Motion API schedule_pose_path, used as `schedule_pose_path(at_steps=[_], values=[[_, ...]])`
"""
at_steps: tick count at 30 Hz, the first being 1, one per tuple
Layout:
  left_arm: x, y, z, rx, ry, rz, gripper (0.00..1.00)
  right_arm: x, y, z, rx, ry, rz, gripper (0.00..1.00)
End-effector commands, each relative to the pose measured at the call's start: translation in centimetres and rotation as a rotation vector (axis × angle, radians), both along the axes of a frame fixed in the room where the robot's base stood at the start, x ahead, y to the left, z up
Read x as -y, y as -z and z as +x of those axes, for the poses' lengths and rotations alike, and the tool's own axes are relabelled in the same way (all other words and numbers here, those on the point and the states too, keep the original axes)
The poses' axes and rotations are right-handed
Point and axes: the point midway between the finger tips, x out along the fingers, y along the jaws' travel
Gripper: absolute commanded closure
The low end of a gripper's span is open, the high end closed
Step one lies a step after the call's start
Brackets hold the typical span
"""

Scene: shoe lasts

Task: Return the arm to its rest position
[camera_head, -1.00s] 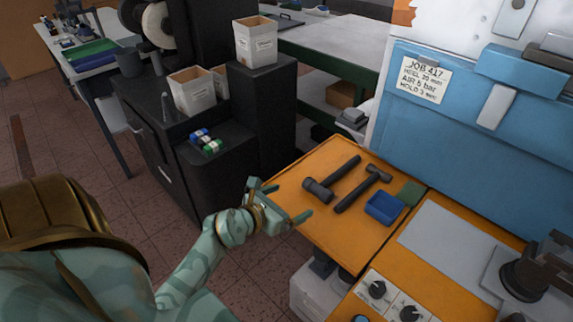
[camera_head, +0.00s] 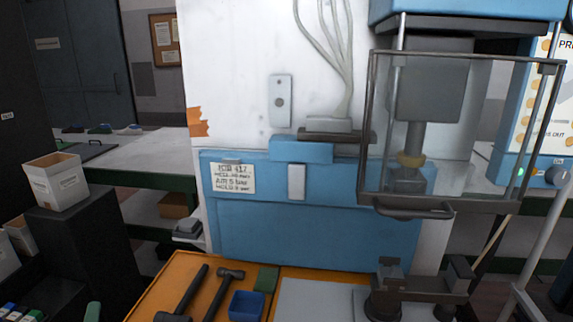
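My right gripper and arm do not show.
Two hammers (camera_head: 219,296), a blue tray (camera_head: 246,307) and a green pad (camera_head: 267,279) lie on the bench. A blue press with a clear guard (camera_head: 335,180) stands behind. A dark metal fixture (camera_head: 385,296) is at the front right. A paper-coloured bin (camera_head: 57,183) tops the black cabinet.

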Motion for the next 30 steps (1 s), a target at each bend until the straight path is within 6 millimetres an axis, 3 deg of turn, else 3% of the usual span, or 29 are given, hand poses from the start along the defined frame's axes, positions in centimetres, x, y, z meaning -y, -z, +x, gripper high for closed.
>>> schedule_pose_path(at_steps=[3, 6, 12, 17, 25, 30], values=[[-0.4, 2.6, -2.8, -0.040, -0.135, -0.337, 0.00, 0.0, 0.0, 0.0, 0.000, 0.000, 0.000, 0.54], [0.3, 5.1, -4.9, -0.114, -0.218, -0.551, 0.00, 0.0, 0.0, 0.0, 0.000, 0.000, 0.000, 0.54], [3.4, 9.2, -8.8, -0.303, -0.332, -0.848, 0.00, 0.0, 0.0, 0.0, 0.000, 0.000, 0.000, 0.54], [6.7, 11.3, -12.1, -0.482, -0.388, -1.013, 0.00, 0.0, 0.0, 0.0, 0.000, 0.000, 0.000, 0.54], [8.9, 20.7, -11.9, -0.601, -0.397, -1.105, 0.00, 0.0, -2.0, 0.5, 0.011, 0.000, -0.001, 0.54], [10.4, 27.7, -13.9, -0.685, -0.424, -1.189, 0.00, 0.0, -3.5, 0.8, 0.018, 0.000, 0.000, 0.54]])
